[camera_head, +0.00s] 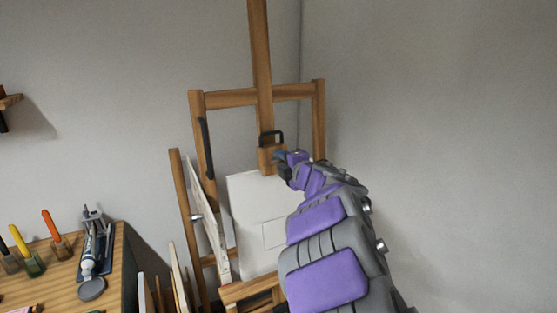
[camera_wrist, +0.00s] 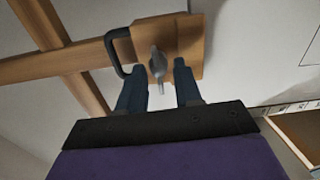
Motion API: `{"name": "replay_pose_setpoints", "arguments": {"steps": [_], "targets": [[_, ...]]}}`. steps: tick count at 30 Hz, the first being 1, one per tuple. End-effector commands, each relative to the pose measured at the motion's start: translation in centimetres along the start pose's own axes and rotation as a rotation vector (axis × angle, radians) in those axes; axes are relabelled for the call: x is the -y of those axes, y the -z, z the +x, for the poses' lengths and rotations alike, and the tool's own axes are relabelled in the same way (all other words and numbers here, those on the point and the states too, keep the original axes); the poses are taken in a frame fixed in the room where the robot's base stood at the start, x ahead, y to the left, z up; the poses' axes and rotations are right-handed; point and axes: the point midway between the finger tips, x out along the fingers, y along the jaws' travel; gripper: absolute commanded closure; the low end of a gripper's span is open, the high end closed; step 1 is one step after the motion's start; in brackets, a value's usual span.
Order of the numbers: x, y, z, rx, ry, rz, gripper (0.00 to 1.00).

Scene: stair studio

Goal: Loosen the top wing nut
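A wooden easel (camera_head: 263,60) stands by the wall. Its top clamp block (camera_head: 267,155), with a dark handle, sits on the mast above a white canvas (camera_head: 246,192). In the wrist view a grey metal wing nut (camera_wrist: 158,65) stands out from the wooden block (camera_wrist: 188,50). My gripper (camera_wrist: 160,75) is open, with its two dark fingers on either side of the wing nut. I see gaps between the nut and both fingers. In the head view my gripper (camera_head: 284,162) is at the block and hides the nut.
The dark handle (camera_wrist: 117,50) loops beside the block, close to the left finger. A wooden table (camera_head: 55,286) with jars and a paint tube stands at the left. Panels (camera_head: 208,222) lean left of the canvas. The right side shows bare wall.

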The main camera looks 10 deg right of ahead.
Motion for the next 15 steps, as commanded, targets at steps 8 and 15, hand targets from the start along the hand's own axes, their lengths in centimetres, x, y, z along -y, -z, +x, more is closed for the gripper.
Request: {"name": "replay_pose_setpoints", "arguments": {"steps": [8,15], "targets": [[0.0,0.0,-1.1,0.001,0.000,0.001,0.66],[-0.2,-0.1,-3.3,0.003,-0.001,-0.001,0.66]]}}
